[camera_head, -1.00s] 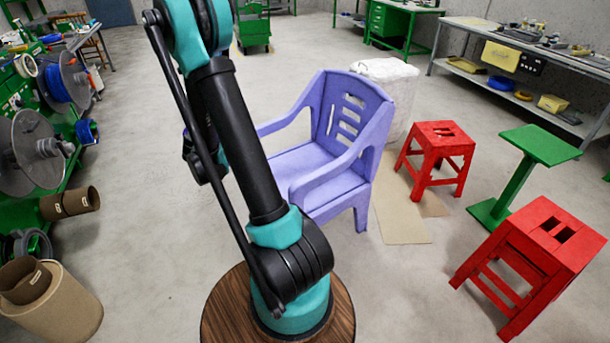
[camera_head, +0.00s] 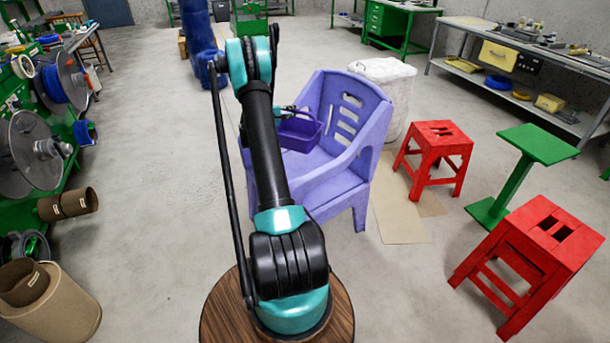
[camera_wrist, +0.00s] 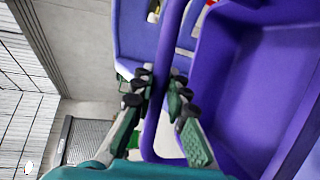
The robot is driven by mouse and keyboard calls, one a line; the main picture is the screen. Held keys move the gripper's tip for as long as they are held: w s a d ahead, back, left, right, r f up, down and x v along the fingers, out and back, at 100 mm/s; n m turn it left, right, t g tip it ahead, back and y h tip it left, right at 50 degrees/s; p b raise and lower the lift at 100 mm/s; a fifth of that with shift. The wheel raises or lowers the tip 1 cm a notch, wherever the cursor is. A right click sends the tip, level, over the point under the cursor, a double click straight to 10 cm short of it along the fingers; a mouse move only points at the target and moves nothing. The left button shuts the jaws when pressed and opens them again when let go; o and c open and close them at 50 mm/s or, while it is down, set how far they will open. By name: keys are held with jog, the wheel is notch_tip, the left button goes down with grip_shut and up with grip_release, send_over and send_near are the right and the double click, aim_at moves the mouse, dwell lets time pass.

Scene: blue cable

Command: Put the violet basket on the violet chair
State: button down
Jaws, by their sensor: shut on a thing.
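The violet basket (camera_head: 299,133) is dark purple and hangs from my gripper (camera_head: 291,110) in the head view. It is over the seat of the lighter violet chair (camera_head: 345,128), in front of the backrest; whether it touches the seat I cannot tell. In the wrist view my gripper (camera_wrist: 158,92) is shut around the basket's handle (camera_wrist: 165,65), with the basket body (camera_wrist: 255,80) at the right. The chair's backrest (camera_wrist: 135,35) shows behind. My arm hides the left part of the chair in the head view.
Two red stools (camera_head: 435,150) (camera_head: 540,250) and a green stand (camera_head: 515,175) are right of the chair. A white sack (camera_head: 390,85) stands behind it. Green reel racks (camera_head: 60,150) line the left side. The floor left of the chair is clear.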

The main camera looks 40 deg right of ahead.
jog(key=d, duration=0.1)
jog(key=s+d+f+m+g, duration=0.1)
jog(key=d, duration=0.1)
jog(key=s+d+g, duration=0.1)
jog(key=d, duration=0.1)
jog(key=shift+d+f, duration=0.15)
jog(key=shift+f, duration=0.25)
notch_tip(320, 180, down, 19)
jog(key=shift+f, duration=0.15)
jog(key=c, duration=1.5)
grip_release()
jog(key=shift+f, duration=0.1)
jog(key=shift+c, duration=0.2)
